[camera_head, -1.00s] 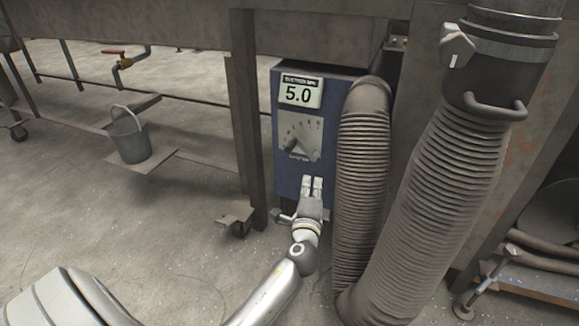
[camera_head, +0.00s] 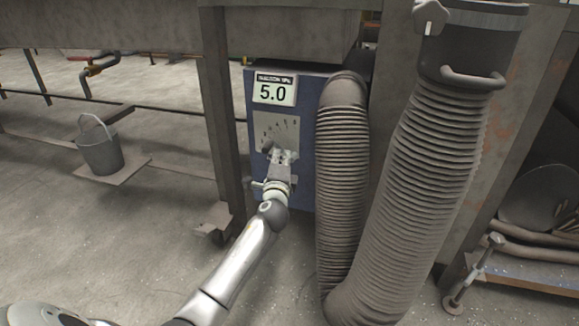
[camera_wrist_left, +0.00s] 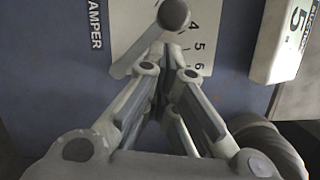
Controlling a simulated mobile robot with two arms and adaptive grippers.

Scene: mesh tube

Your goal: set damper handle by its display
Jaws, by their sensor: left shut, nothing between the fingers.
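The blue damper box (camera_head: 308,190) stands beside the table leg, with its display (camera_head: 274,88) reading 5.0 above a pale dial plate (camera_head: 275,122). My left gripper (camera_head: 283,155) is shut and empty in front of the lower dial plate, covering part of it. In the left wrist view, the grey damper handle (camera_wrist_left: 146,51) lies across the plate, its round end (camera_wrist_left: 173,14) just beyond my fingertips. The numbers 4, 5 and 6 show to its right. I cannot tell whether the fingertips touch the handle. My right gripper is out of view.
A ribbed grey hose (camera_head: 342,170) runs close along the box's right side, with a thicker hose (camera_head: 425,180) beyond it. A steel leg (camera_head: 222,120) stands close on the left. A bucket (camera_head: 100,150) stands farther left. Open floor lies at the front left.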

